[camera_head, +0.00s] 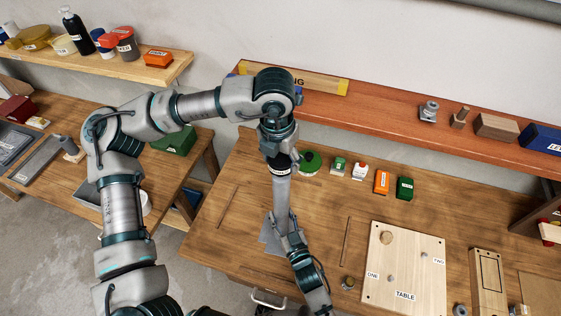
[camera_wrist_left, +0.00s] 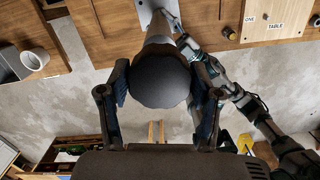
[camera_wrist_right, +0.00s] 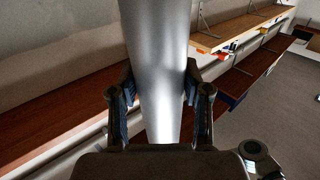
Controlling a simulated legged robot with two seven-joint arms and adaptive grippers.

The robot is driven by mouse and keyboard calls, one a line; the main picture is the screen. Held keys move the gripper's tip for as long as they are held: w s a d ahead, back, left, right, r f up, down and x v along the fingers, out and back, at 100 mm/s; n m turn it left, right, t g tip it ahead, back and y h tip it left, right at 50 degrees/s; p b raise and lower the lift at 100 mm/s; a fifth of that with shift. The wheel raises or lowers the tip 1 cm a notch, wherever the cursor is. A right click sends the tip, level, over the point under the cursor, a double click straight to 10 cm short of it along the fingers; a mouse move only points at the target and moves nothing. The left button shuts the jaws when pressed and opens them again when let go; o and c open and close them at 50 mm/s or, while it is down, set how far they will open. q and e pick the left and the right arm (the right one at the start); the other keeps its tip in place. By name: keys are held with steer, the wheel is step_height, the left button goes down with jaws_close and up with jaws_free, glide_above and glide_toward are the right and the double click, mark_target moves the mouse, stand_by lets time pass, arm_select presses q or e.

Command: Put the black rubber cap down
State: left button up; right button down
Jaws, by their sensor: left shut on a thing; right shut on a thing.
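The black rubber cap (camera_wrist_left: 158,78) is a dark rounded piece between the fingers of my left gripper (camera_head: 280,154), which is shut on it. The cap appears to sit on the upper end of a silvery metal tube (camera_head: 281,198); I cannot tell how firmly it is seated. In the head view the cap is mostly hidden by the left gripper.
A pale board marked TABLE (camera_head: 410,270) lies right of the tube. A green round item (camera_head: 308,162) and several small labelled blocks stand behind. A red-brown shelf (camera_head: 385,115) runs along the wall. Bare bench lies between the blocks and the board.

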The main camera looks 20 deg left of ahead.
arm_select(q)
steer(key=shift+r, duration=0.65)
steer(key=w+a+f+m, duration=0.3)
steer(key=w+a+f, duration=0.1)
steer(key=w, duration=0.1)
steer(key=m+g+h, duration=0.1)
steer(key=m+g, duration=0.1)
steer(key=m, duration=1.4)
glide_above(232, 239)
step_height(232, 239, down, 32)
steer(key=r, duration=0.1)
step_height(232, 239, down, 10)
steer(key=shift+a+f, duration=0.15)
steer(key=shift+f, duration=0.1)
